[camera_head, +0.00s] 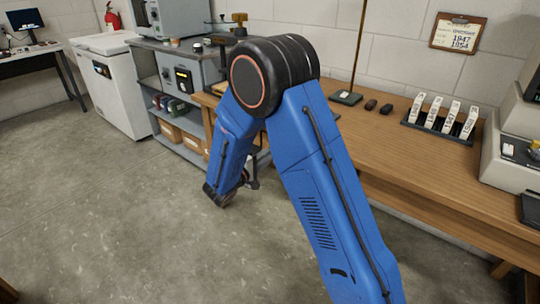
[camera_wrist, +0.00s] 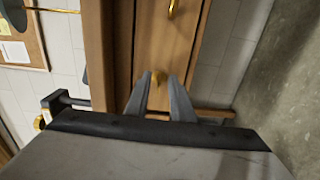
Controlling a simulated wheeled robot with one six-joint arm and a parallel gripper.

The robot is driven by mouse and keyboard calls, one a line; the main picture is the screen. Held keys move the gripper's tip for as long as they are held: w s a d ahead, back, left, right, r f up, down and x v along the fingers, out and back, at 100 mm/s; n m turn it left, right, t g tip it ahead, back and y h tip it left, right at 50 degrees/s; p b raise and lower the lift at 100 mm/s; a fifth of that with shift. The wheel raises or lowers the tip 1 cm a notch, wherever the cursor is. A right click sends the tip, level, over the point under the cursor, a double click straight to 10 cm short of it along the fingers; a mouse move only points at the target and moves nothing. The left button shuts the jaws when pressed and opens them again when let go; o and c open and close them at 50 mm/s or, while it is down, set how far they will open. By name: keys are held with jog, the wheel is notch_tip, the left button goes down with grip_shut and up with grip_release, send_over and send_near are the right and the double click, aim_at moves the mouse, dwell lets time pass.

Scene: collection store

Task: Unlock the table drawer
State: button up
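In the wrist view, which is turned sideways, the wooden drawer front (camera_wrist: 170,45) fills the upper middle. A gold curved handle (camera_wrist: 173,8) shows on it at the top edge. A small gold piece (camera_wrist: 157,77), perhaps a key or lock, shows between my fingertips. My gripper (camera_wrist: 160,76) points at the drawer front with its two grey fingers apart. I cannot tell whether they touch the gold piece. In the head view my blue arm hides the drawer and most of the gripper. The wooden table (camera_head: 420,165) stands on the right.
On the table are a rack of labelled white pieces (camera_head: 441,117), two small dark objects (camera_head: 378,106) and a stand with a green base (camera_head: 345,97). A grey shelf unit (camera_head: 188,118) and a white chest (camera_head: 112,85) stand left. The floor in front (camera_head: 110,220) is clear.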

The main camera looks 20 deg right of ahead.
jog(key=v, duration=1.7)
jog(key=s+d+r+m+g+y, duration=0.2)
jog(key=s+d+r+g, duration=0.25)
jog(key=s+d, duration=0.4)
jog(key=s+d+r+m+g+y, duration=0.25)
jog(key=s+d+g, duration=0.3)
jog(key=d, duration=0.65)
jog(key=s+r+m+t+y, duration=0.1)
jog(key=s+r+t+y, duration=0.1)
jog(key=s+y, duration=0.3)
jog(key=s+r+m+t+y, duration=0.1)
jog(key=s+y, duration=0.4)
jog(key=s, duration=0.8)
jog(key=shift+s+r+t, duration=0.25)
jog(key=shift+r+t, duration=0.35)
jog(key=shift+r, duration=0.3)
jog(key=shift+d+m, duration=0.15)
jog(key=shift+m, duration=0.1)
